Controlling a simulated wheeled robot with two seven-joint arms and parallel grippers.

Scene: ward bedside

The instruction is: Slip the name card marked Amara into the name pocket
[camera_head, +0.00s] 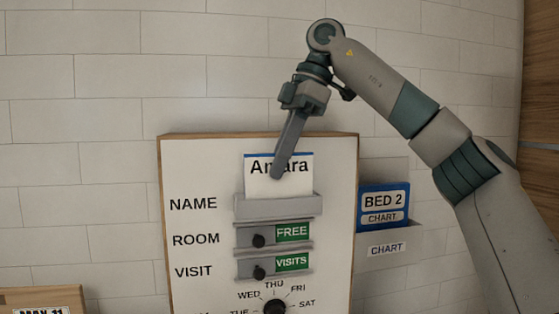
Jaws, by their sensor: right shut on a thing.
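The name card marked Amara (258,183) is white with a blue top edge and stands upright at the board's NAME row. My right gripper (278,174) reaches down from above and is shut on the card, its finger covering part of the lettering. The name pocket (277,207) is a grey holder beside the word NAME. The card's lower edge meets the pocket's top edge in the picture; whether it is inside the pocket I cannot tell. My left gripper is not in view.
The white board (195,160) has a wooden frame. Below the pocket are a green FREE slider (292,232), a green VISITS slider (292,262) and a day dial (275,307). A blue BED 2 chart (384,203) sits in a grey holder at right. A box (20,298) stands at lower left.

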